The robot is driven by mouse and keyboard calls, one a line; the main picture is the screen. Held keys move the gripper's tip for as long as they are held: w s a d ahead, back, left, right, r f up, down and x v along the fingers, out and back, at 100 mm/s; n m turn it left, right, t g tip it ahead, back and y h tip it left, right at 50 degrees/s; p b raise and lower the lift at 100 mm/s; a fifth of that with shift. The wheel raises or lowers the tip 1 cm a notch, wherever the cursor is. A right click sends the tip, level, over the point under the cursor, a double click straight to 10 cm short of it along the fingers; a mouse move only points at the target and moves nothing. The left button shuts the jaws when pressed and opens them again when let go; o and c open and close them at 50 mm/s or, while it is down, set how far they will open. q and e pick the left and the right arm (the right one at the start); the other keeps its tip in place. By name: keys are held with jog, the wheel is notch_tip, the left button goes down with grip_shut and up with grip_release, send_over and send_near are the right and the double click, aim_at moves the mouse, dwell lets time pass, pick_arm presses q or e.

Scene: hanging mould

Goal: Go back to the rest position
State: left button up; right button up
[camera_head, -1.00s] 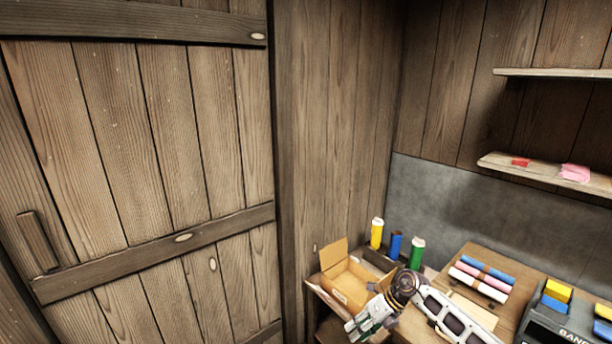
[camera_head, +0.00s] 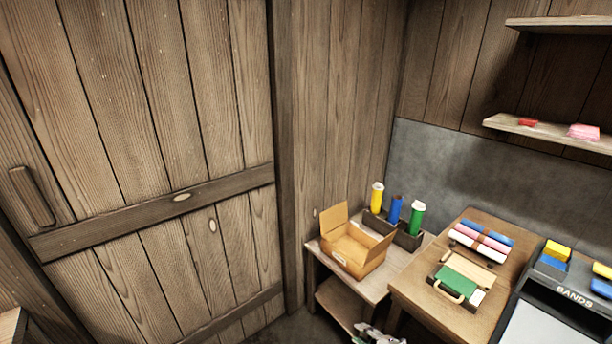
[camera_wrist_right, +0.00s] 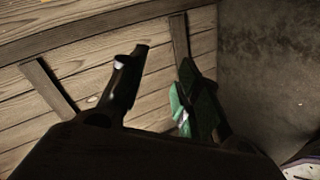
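My right gripper (camera_head: 378,338) shows only in part at the bottom edge of the head view, low in front of the small side table. In the right wrist view my right gripper (camera_wrist_right: 163,58) has its two fingers apart. Only wooden boards show between them, and it holds nothing that I can see. One finger looks dark and the other has green on it. My left gripper is in neither view.
An open cardboard box (camera_head: 355,248) and a dark rack with yellow, blue and green bottles stand on the side table (camera_head: 370,288). A green piece with a wooden handle (camera_head: 462,281) and coloured rolls lie on the workbench (camera_head: 432,312). A plank door (camera_head: 150,130) is at left.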

jog(key=s+d+f+m+g+h+b, duration=0.15)
jog(key=s+d+f+m+h, duration=0.35)
jog(key=s+f, duration=0.65)
jog(key=s+d+f+m+g+h+b, duration=0.1)
jog(key=s+d+f+m+g+h, duration=0.1)
jog(key=s+d+f+m, duration=0.65)
pick_arm(q)
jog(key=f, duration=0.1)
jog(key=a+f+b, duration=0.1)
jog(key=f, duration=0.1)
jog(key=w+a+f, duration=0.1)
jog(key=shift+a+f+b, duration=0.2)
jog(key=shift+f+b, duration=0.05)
jog(key=shift+b, duration=0.15)
pick_arm(e)
jog(key=s+f+m+g, duration=0.1)
jog(key=s+f, duration=0.3)
jog(key=s, duration=0.5)
jog(key=s+a+f+m+g+h, duration=0.1)
jog(key=s+f+g, duration=0.2)
jog(key=s, duration=0.7)
jog(key=s+f+m+g+h, duration=0.1)
jog(key=s+f+g, duration=0.1)
jog(key=s+f, duration=0.5)
jog(key=s, duration=0.3)
jog(key=shift+a+f+m, duration=0.15)
jog(key=shift+f+m, duration=0.05)
jog(key=shift+m, duration=0.15)
